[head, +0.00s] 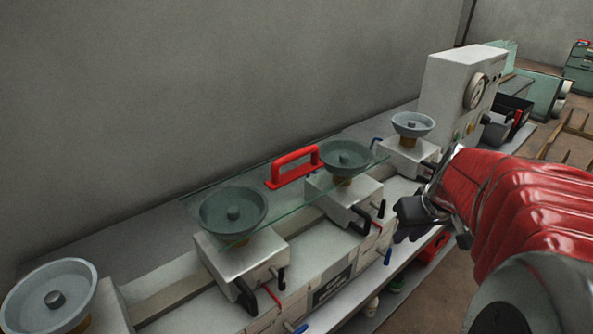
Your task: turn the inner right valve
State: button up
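A row of white boxes with grey-green round dishes runs along the bench. The inner right dish (347,157) sits on the third box from the left, with a black lever (361,220) and a small black handle (380,208) on its front. A blue-ended handle (387,257) shows below it. I cannot tell which of these is the named valve. My gripper (408,211), at the end of my red-sleeved arm, appears to the right of these handles. Its fingertips are dark and bunched in this view, so their opening is unclear, as is any contact.
A clear pane (290,190) with a red handle (293,167) lies over the two inner dishes. The outer left dish (52,296) and outer right dish (413,124) are uncovered. A white gauge box (458,88) stands at the far end. A wall runs behind the bench.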

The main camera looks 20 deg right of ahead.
aim_at(390, 252)
jog(key=shift+f, duration=0.15)
jog(key=shift+x, duration=6.8)
jog(key=shift+a, duration=0.1)
jog(key=shift+c, duration=0.3)
grip_shut()
jog(key=shift+a, duration=0.25)
jog(key=shift+d, duration=0.15)
